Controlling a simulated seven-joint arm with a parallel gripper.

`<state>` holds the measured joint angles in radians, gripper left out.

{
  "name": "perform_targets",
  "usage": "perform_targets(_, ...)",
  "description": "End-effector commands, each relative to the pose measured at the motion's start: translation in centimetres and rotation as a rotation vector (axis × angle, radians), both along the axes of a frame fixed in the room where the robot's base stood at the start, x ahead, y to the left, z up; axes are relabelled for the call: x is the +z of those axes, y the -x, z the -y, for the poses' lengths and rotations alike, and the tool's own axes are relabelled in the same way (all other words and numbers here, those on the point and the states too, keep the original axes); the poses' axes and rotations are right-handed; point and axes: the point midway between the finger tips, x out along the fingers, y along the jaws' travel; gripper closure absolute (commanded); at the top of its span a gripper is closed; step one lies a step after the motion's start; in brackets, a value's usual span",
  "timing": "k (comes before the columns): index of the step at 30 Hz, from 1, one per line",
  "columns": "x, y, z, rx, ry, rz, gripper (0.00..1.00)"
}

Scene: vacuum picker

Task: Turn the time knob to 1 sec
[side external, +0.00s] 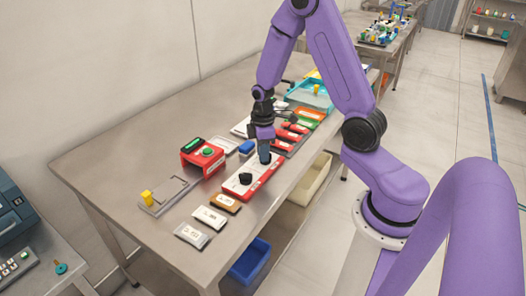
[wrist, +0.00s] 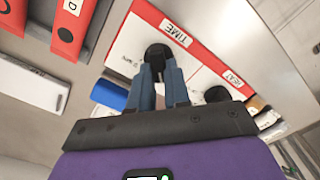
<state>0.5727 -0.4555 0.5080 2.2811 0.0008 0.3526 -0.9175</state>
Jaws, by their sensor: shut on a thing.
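A white panel with red edges (side external: 262,182) lies on the metal table. In the wrist view the panel (wrist: 135,42) shows a black time knob (wrist: 157,51) beside a label reading TIME (wrist: 175,33). My gripper (wrist: 160,72) is shut on the time knob, its blue-grey fingers on either side of it. In the side view my gripper (side external: 264,156) points down at the panel's far end and hides that knob. A second black knob (side external: 245,179) stands free nearer the camera; it also shows in the wrist view (wrist: 217,94). The knob's pointer and setting cannot be read.
A red box with a green button (side external: 203,157) stands left of the panel. A blue block (side external: 246,147) lies close to my gripper. Red devices (side external: 290,133) lie beyond. White labelled packets (side external: 210,216) and a yellow block (side external: 147,197) are nearer the camera. The table's left side is clear.

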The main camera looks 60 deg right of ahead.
Motion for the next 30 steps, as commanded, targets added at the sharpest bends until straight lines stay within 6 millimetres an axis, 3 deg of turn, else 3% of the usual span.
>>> perform_targets(1, 0.0, 0.0, 0.0, 0.005, 0.001, 0.001, 0.73)
perform_targets(3, 0.0, 0.0, 0.0, 0.004, 0.001, 0.001, 0.57)
perform_targets(16, 0.8, -0.1, 0.0, 0.001, 0.001, 0.004, 0.57)
perform_targets(30, 8.1, -0.2, 0.0, 0.002, 0.001, 0.007, 0.57)
